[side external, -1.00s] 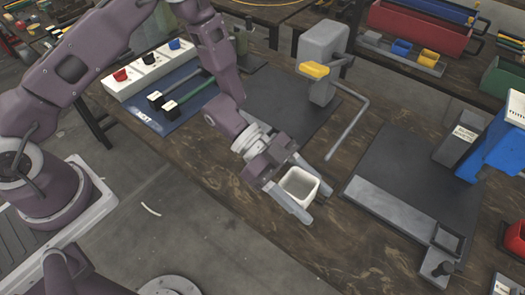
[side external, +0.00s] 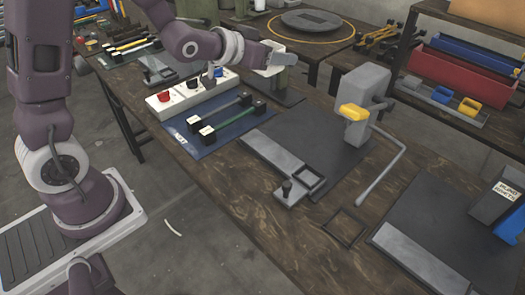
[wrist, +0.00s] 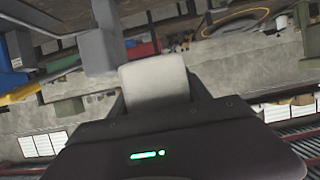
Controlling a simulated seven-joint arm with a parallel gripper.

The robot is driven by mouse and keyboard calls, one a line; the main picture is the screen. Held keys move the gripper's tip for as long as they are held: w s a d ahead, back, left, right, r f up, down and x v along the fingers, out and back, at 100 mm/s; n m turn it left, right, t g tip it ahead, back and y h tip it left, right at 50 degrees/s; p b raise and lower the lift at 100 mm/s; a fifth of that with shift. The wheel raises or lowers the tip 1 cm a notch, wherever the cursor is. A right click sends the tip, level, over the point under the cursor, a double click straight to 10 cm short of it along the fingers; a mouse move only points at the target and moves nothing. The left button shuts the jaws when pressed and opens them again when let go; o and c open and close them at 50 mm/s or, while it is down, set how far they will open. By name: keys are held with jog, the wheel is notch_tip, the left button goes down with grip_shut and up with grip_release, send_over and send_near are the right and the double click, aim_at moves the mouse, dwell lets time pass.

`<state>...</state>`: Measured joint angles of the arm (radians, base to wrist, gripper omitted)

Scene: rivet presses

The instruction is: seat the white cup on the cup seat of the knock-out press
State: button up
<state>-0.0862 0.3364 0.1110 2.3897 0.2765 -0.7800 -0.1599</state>
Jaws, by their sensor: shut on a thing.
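My gripper (side external: 273,60) is shut on the white cup (side external: 268,71), held high above the far part of the bench, behind the middle grey press. The cup also shows in the wrist view (wrist: 155,82), between the fingers. I cannot tell from labels which press is the knock-out press.
An empty square outline (side external: 346,226) lies on the bench right of the slide. A second press with a label (side external: 507,190) is partly cut off at right. A blue mat (side external: 205,135) and white switch box (side external: 180,97) lie left. The bent lever (side external: 385,175) sticks out forward.

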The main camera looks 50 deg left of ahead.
jog(key=d+f+m+g+h, duration=0.2)
jog(key=d+f+m+h, duration=0.4)
jog(key=d, duration=0.6)
jog(key=m+g+h, duration=0.8)
jog(key=m+g, duration=0.4)
send_over(325, 268)
notch_tip(325, 268, down, 13)
jog(key=shift+s+f, duration=0.1)
notch_tip(325, 268, down, 9)
jog(key=shift+f, duration=0.2)
jog(key=shift+f+y, duration=0.1)
jog(key=shift+y, duration=0.2)
jog(key=o, duration=1.5)
